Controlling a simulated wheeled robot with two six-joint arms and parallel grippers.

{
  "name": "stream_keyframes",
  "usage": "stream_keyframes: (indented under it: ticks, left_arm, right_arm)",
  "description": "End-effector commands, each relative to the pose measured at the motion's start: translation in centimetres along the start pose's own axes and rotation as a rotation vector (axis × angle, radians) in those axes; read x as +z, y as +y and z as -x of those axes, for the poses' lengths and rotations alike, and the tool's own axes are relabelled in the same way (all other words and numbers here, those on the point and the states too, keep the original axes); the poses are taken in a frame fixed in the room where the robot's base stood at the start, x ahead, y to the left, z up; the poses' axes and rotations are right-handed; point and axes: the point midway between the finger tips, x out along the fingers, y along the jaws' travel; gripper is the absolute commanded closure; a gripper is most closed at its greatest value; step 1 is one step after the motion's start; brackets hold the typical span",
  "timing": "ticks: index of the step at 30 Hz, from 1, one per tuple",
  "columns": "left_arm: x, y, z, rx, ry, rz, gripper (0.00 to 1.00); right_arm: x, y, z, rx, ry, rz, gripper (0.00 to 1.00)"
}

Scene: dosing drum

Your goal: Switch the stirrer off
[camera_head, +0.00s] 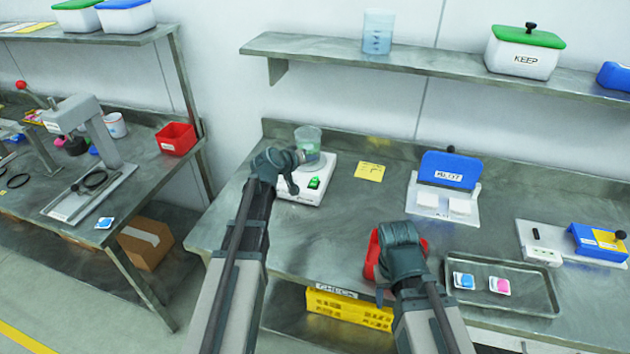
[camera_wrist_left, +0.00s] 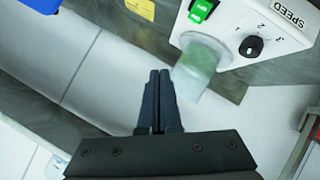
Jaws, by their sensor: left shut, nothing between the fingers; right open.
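The stirrer (camera_head: 318,193) is a white box on the bench, with a bright green switch (camera_head: 314,183) on its front. A clear beaker (camera_head: 307,137) with greenish contents stands on it. In the left wrist view the stirrer (camera_wrist_left: 232,20) is at the upper right, with the green switch (camera_wrist_left: 203,9), a black SPEED knob (camera_wrist_left: 251,46) and the beaker (camera_wrist_left: 194,72). My left gripper (camera_head: 301,156) is shut and empty, in front of the stirrer; its fingertips (camera_wrist_left: 159,72) appear beside the beaker. My right gripper (camera_head: 398,236) is open above a red container (camera_head: 372,256), partly hiding it.
A yellow note (camera_head: 369,171) lies right of the stirrer. Further right are a blue-lidded device (camera_head: 450,168), a metal tray (camera_head: 520,275) with two packets, and another white and blue device (camera_head: 598,242). A shelf (camera_head: 430,68) runs above the bench.

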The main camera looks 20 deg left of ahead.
Motion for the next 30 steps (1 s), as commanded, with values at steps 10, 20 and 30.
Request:
stream_keyframes:
  ticks: [10, 20, 30]
  left_arm:
    - [2.4, -2.3, -3.1, 0.001, 0.0, -0.001, 1.0]
    - [4.1, -4.1, -5.6, 0.0, 0.0, -0.001, 1.0]
    - [4.2, -4.1, -5.7, 0.0, -0.001, 0.0, 1.0]
  right_arm:
    - [-0.2, -0.4, -4.4, 0.0, 0.0, 0.0, 0.5]
    - [-0.5, -0.7, -7.8, 0.0, 0.0, 0.0, 0.5]
    - [-0.5, -0.7, -7.8, 0.0, 0.0, 0.0, 0.5]
